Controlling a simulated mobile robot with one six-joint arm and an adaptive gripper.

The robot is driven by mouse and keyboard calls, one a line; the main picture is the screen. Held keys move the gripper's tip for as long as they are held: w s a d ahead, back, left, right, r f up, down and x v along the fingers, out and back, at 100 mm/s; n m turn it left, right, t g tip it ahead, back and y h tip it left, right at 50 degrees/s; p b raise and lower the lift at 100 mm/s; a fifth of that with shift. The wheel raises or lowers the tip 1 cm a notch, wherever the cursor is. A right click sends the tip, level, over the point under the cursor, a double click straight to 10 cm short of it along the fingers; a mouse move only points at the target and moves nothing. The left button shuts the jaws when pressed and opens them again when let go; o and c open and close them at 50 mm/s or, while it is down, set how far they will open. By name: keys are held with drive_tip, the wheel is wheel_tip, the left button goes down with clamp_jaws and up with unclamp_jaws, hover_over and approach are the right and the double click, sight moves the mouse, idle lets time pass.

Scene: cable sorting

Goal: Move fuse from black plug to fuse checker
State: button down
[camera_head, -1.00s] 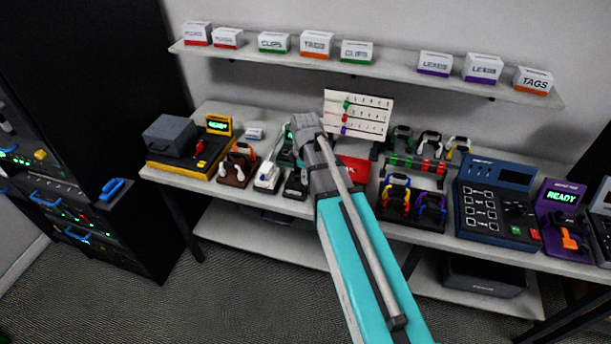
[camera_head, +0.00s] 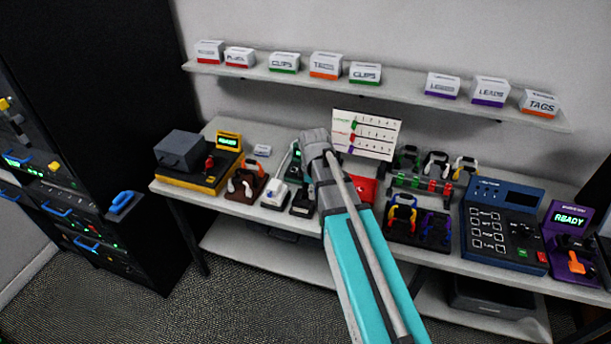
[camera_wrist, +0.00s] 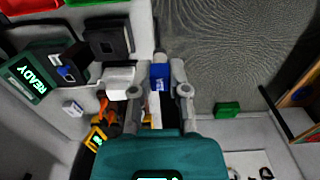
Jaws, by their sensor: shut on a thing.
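My gripper (camera_wrist: 162,78) is shut on a small blue piece (camera_wrist: 160,76) with a pale mark, which looks like the fuse. In the head view my gripper (camera_head: 316,140) is over the workbench, and its own arm hides the fingertips. A dark green device with a lit READY screen (camera_wrist: 32,84), perhaps the fuse checker, is left of my gripper in the wrist view, apart from it. A black item (camera_wrist: 108,40), perhaps the black plug, lies up and left of the fingers. A black item (camera_head: 302,201) also stands left of my arm in the head view.
A yellow device with a grey box (camera_head: 195,165) and a brown cable holder (camera_head: 246,187) stand at the left. A rack (camera_head: 420,225) of coloured cables, a blue tester (camera_head: 502,222) and a purple READY device (camera_head: 570,235) stand right. Labelled boxes line the shelf (camera_head: 380,85).

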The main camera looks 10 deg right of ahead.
wheel_tip(320, 180, down, 6)
drive_tip(key=b, duration=0.5)
drive_tip(key=shift+r, duration=0.1)
idle(0.4)
